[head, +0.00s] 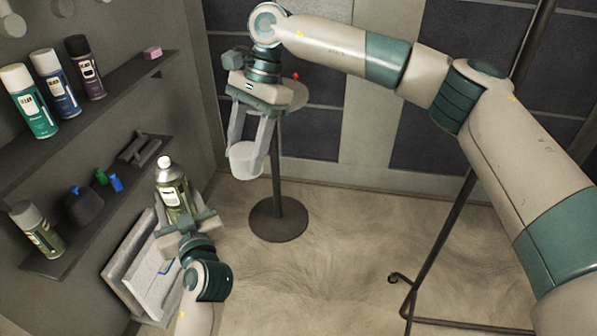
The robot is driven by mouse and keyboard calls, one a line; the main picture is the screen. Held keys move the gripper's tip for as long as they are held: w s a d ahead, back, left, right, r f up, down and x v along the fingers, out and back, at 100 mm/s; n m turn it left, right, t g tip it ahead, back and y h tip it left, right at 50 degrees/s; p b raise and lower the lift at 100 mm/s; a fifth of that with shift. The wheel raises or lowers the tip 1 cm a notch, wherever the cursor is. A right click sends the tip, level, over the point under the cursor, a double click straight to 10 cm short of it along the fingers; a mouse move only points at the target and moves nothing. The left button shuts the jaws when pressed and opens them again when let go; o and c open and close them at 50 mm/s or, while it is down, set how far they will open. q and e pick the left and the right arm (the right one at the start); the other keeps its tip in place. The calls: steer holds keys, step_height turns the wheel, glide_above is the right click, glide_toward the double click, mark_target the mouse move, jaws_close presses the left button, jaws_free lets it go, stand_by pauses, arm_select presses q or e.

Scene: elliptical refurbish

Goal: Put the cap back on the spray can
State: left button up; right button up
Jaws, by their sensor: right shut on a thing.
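The white cap (245,160) is held between the two fingers of my right gripper (248,150). The right gripper points down. The cap appears up and to the right of the can, clearly apart from it.
The upper shelf (100,107) holds several capped cans and a pink block (152,53). The lower shelf (60,262) holds another can (36,228) and small blue and green items. A round stand (278,221) is behind the cap. Pale panels (143,268) lean below the shelf.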

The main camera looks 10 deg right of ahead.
mark_target(161, 159)
steer(key=w+a+r+m+t, duration=0.1)
steer(key=a+r+m, duration=0.1)
steer(key=a, duration=0.3)
steer(key=a+r+m+t, duration=0.1)
steer(key=a+r+m, duration=0.1)
steer(key=a, duration=0.4)
steer(key=w+a+r+m, duration=0.1)
steer(key=a+r+m, duration=0.1)
steer(key=a, duration=0.4)
steer(key=shift+w+r+m+t+y, duration=0.35)
steer(key=shift+r+m+t+y, duration=0.05)
steer(key=shift+m, duration=0.4)
steer(key=shift+f, duration=0.15)
steer(key=shift+f, duration=2.8)
steer(key=shift+s+f, duration=0.1)
steer(key=shift+f, duration=0.7)
steer(key=o, duration=1.8)
steer(key=shift+c, duration=0.2)
steer(key=shift+r, duration=0.15)
steer(key=v, duration=0.6)
steer(key=shift+d+r, duration=0.2)
steer(key=shift+r, duration=0.1)
